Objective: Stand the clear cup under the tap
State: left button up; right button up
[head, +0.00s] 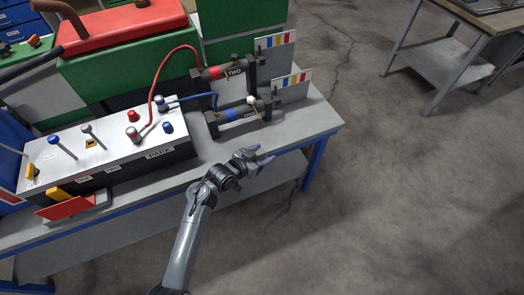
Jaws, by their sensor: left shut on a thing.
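My left gripper (262,157) is over the front right part of the grey bench (313,117), its arm coming up from the bottom. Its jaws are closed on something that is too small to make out. I cannot make out a clear cup or a tap in this view. My right gripper is not in view.
A white-topped control box (108,142) with levers and knobs stands on the bench. A red and green machine (125,50) stands behind.

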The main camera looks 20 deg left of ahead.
pick_arm(q)
jog(key=w+b, duration=0.2)
jog(key=w+a+b, duration=0.1)
jog(key=w+b, duration=0.2)
jog(key=w+a+b, duration=0.1)
jog(key=w+b, duration=0.1)
jog(key=shift+w+a+f, duration=0.25)
jog(key=shift+w+f, duration=0.1)
jog(key=shift+w, duration=0.05)
jog(key=shift+w+a+r+b, duration=0.1)
jog(key=shift+w+a+b, duration=0.1)
jog(key=shift+w+b, duration=0.45)
jog(key=shift+w+a+b, duration=0.3)
jog(key=shift+w+b, duration=0.05)
jog(key=shift+w, duration=0.55)
jog(key=shift+w+a+b, duration=0.25)
jog(key=shift+w+b, duration=0.05)
jog(key=shift+w, duration=0.55)
jog(key=shift+f, duration=0.5)
jog(key=o, duration=1.1)
jog(key=shift+r, duration=0.1)
